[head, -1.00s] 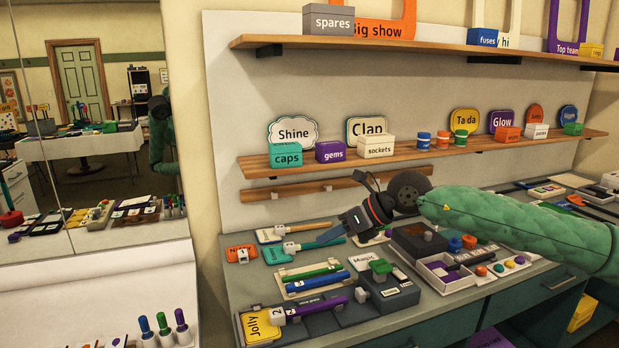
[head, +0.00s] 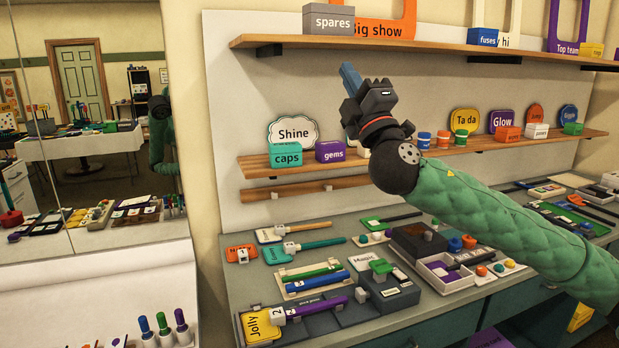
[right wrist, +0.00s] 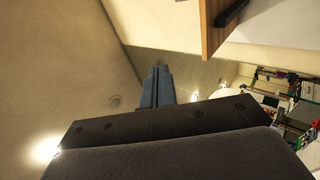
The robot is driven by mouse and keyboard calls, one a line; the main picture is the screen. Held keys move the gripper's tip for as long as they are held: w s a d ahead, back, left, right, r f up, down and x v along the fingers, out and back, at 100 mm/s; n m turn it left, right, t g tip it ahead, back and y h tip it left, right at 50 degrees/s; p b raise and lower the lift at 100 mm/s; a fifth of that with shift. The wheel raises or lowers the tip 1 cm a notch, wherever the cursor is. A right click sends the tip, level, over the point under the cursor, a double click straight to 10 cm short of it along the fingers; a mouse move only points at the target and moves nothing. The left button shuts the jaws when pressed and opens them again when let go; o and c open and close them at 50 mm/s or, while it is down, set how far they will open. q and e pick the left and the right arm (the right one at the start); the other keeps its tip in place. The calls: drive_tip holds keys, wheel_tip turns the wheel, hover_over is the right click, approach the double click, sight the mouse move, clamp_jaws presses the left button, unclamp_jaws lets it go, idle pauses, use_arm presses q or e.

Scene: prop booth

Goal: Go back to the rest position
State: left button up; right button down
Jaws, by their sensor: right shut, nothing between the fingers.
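My right gripper (head: 350,77) is raised in front of the back panel, between the two shelves, with its fingers pointing up. Its blue-grey fingers are together and hold nothing; they also show closed in the right wrist view (right wrist: 158,86). My green-sleeved right arm comes in from the right and passes over the counter. The gripper and wrist hide the "Clap" sign and most of the sockets box. My left gripper is not in view.
The upper shelf (head: 420,53) is above and right of the gripper. The lower shelf (head: 262,167) holds boxes and signs. The counter (head: 240,284) below carries markers, trays and small props. A mirror (head: 85,170) stands at the left.

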drive_tip(key=w+d+f+m+g+h, duration=0.1)
drive_tip(key=d+f+m+g+h, duration=0.15)
drive_tip(key=f+m+h, duration=0.5)
drive_tip(key=w+d+f+m+g+h, duration=0.2)
drive_tip(key=d+f+m+h, duration=0.2)
drive_tip(key=f+m+h, duration=0.4)
drive_tip(key=s+d+f+m+g+y, duration=0.15)
drive_tip(key=s+f+g, duration=0.25)
drive_tip(key=f, duration=1.1)
drive_tip(key=s+f+m+g+y, duration=0.15)
drive_tip(key=s+f+g, duration=0.25)
drive_tip(key=f, duration=1.1)
drive_tip(key=s+d+f+m+g+y, duration=0.1)
drive_tip(key=s+f+g, duration=0.3)
drive_tip(key=s+f, duration=0.85)
drive_tip(key=s+d+f+m+g+y, duration=0.1)
drive_tip(key=s+f+m+g, duration=0.15)
drive_tip(key=s+f, duration=1.05)
drive_tip(key=s+a+f+g, duration=0.1)
drive_tip(key=s+f+g, duration=0.2)
drive_tip(key=s+f, duration=0.6)
drive_tip(key=shift+s+a+f, duration=0.2)
drive_tip(key=shift+s+f, duration=0.2)
drive_tip(key=shift+s, duration=0.3)
